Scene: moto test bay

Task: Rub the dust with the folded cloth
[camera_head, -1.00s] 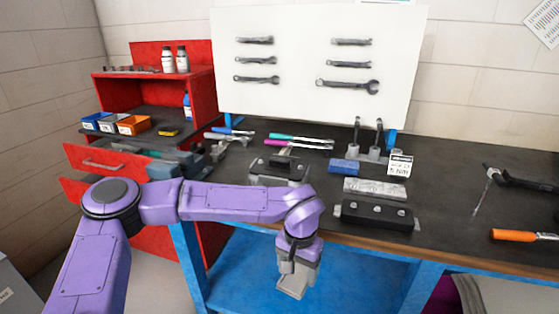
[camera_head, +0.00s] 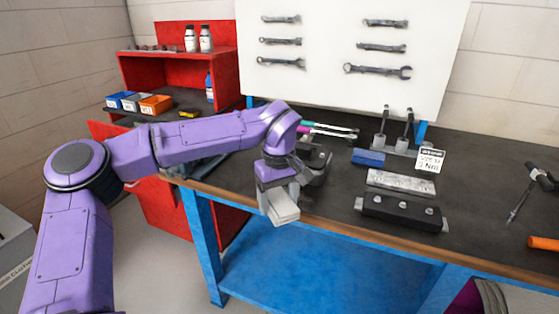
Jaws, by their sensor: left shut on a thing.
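My left gripper (camera_head: 279,196) points down in front of the workbench's front edge. It is shut on a pale grey, flat piece that looks like the folded cloth (camera_head: 285,213); the fingers partly hide it. A flat light-grey plate (camera_head: 401,182) with a mottled, dusty-looking top lies on the dark bench top, to the right of the gripper and apart from it. I cannot make out single dust patches at this size. My right gripper is not in view.
A black block with several studs (camera_head: 402,212) lies in front of the plate. A blue block (camera_head: 368,158), a small white sign (camera_head: 430,161) and upright grey posts (camera_head: 381,140) stand behind it. A dark vise-like device (camera_head: 316,160) is behind my gripper. A red cabinet (camera_head: 225,75) stands left.

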